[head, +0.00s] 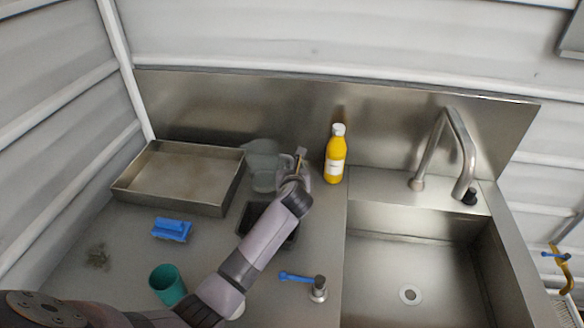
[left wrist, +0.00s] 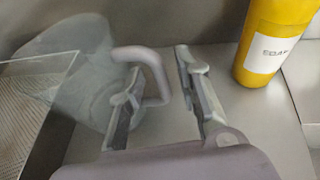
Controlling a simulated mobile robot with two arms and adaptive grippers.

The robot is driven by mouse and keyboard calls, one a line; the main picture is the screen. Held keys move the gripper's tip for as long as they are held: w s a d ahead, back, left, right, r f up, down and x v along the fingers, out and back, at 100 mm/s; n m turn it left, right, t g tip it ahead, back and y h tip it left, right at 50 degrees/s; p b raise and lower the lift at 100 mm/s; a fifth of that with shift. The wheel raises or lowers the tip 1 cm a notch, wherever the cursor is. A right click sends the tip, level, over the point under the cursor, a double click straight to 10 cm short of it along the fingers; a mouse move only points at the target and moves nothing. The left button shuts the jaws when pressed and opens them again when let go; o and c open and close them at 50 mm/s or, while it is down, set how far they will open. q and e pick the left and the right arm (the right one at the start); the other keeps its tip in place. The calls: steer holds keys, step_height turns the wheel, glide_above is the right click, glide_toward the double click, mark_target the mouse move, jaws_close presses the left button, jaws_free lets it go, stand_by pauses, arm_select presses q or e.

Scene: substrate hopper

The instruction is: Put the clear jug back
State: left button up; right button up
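The clear jug (head: 264,165) stands upright on the steel counter against the back panel, right of the steel tray. In the left wrist view the jug (left wrist: 75,75) is see-through grey, with its handle (left wrist: 150,58) facing right. My left gripper (head: 300,166) is at the handle side of the jug. In the left wrist view its fingers (left wrist: 160,72) are apart, with the outer bar of the handle between them. Whether either finger touches the handle I cannot tell. My right gripper is not in view.
A yellow soap bottle (head: 335,158) stands close right of my left gripper. The steel tray (head: 150,197) is at the left. A sink (head: 380,270) is right.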

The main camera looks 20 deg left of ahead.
arm_select(q)
steer(key=shift+s+r, duration=0.1)
steer(key=shift+r, duration=0.2)
steer(key=p+v, duration=1.1)
steer(key=shift+s+d, duration=0.2)
steer(key=shift+s, duration=0.15)
steer(key=shift+f, duration=0.15)
